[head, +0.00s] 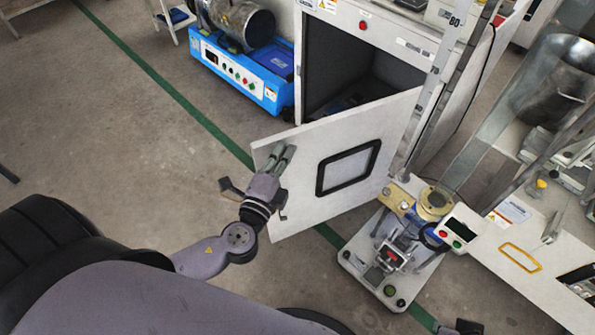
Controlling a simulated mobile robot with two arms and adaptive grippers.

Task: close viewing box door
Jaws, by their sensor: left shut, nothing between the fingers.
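The viewing box (396,39) is a white cabinet with a dark interior at the top middle of the head view. Its white door (301,198) has a black-framed window and stands open, swung out toward me. My left gripper (281,154) is shut and empty, at the door's left part near its free edge. Its fingertips overlap the door face in the picture; I cannot tell whether they touch it. At the bottom right edge, a small dark part (462,327) may belong to my right arm; its fingers cannot be made out.
A blue machine (240,75) with a metal drum stands left of the box. A testing device on a white base (357,262) stands close to the door's lower right. A white bench (545,285) is at the right.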

